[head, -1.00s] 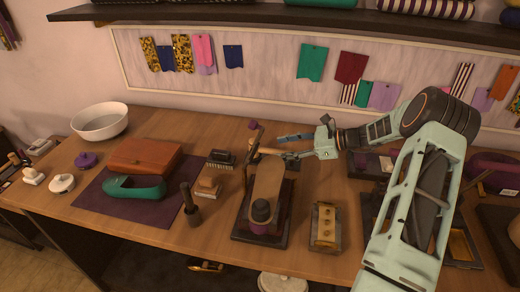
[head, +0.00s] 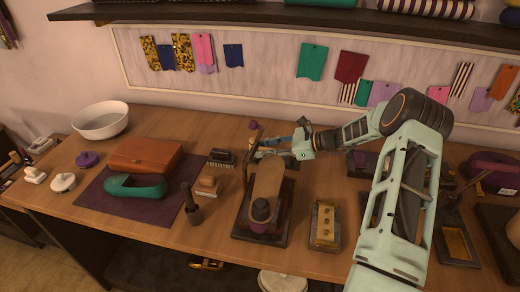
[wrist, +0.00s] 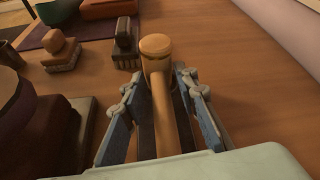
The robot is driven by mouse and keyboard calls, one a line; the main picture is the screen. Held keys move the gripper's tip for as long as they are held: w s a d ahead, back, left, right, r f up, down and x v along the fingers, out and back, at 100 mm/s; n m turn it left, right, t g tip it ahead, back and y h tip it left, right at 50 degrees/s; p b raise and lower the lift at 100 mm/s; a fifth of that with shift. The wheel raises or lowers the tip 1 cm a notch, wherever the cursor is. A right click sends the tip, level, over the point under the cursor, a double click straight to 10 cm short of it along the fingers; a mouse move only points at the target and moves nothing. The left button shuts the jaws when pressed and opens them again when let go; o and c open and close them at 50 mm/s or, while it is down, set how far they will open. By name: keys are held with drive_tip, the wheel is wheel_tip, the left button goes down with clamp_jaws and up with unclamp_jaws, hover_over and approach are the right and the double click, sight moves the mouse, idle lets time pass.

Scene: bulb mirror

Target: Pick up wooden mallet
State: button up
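The wooden mallet (wrist: 156,46) shows in the wrist view, with its rounded tan head beyond my fingertips and its handle running back toward the camera. My gripper (wrist: 160,98) is open, with one blue finger on each side of the handle. Gaps show between the fingers and the handle, so it does not look clamped. In the head view my gripper (head: 277,147) is low over the bench behind the press, and the mallet is largely hidden there.
The press (head: 265,187) with a tan arm and dark base stands close in front of my gripper. A brush (head: 221,157) and a wooden-handled stamp (head: 208,186) lie to its left. A brass block (head: 325,226) sits at front right. Bare bench shows right of the mallet in the wrist view.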

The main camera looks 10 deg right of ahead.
clamp_jaws()
drive_tip(key=shift+r, duration=0.1)
